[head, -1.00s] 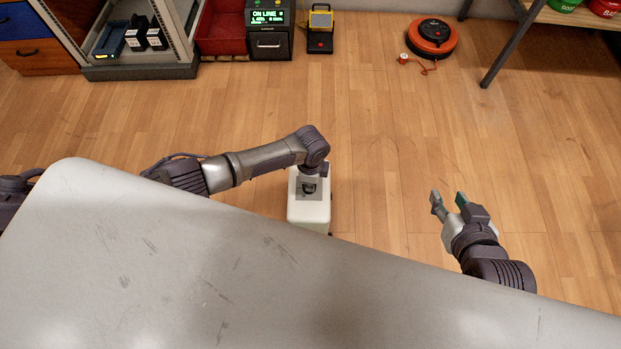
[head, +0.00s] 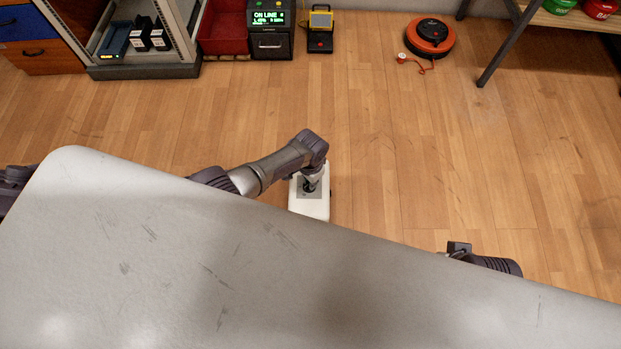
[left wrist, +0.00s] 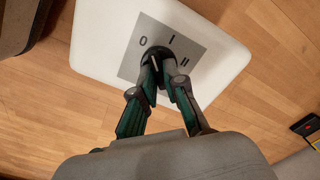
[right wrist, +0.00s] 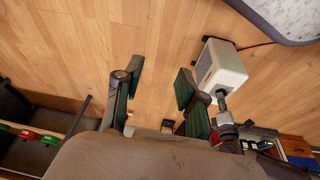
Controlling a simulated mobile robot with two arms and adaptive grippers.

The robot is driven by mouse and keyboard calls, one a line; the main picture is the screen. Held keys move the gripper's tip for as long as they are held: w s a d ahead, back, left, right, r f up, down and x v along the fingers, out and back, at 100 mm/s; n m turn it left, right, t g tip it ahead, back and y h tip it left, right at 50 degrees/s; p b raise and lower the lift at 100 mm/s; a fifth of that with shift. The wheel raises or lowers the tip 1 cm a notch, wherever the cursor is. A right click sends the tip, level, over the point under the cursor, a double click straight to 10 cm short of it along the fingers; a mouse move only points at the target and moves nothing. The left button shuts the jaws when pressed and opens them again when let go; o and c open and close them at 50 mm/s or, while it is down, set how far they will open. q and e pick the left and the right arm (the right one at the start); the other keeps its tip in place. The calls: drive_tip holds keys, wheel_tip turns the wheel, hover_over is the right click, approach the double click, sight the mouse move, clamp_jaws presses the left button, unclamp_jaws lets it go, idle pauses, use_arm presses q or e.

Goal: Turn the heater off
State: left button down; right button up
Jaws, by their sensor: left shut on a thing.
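The heater (head: 312,210) is a white box on the floor just beyond the table edge. In the left wrist view its top (left wrist: 97,32) carries a grey dial plate (left wrist: 185,45) marked 0, I and II, with a dark knob (left wrist: 152,58) in the middle. My left gripper (left wrist: 162,72) points down at the plate, its fingers shut on the knob. The fingers partly cover it, so its exact setting is unclear. The heater also shows in the right wrist view (right wrist: 228,66). My right gripper (right wrist: 158,82) is open and empty, apart from the heater.
The grey table (head: 130,250) fills the near side and hides parts of both arms. Free wooden floor lies beyond. An orange-black round robot vacuum or reel (head: 431,38), a red bin (head: 222,30) and a shelf (head: 560,17) stand at the back.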

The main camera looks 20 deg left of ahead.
use_arm(q)
drive_tip(key=shift+n+p, duration=0.3)
drive_tip(key=shift+n, duration=0.9)
use_arm(e)
drive_tip(key=shift+x, duration=1.4)
drive_tip(key=shift+s+f, duration=0.1)
drive_tip(key=shift+s, duration=0.05)
use_arm(q)
drive_tip(key=c, duration=1.2)
unclamp_jaws()
drive_tip(key=shift+r, duration=0.1)
use_arm(e)
drive_tip(key=shift+a, duration=0.1)
use_arm(q)
wheel_tip(320, 180, up, 12)
drive_tip(key=shift+f, duration=0.15)
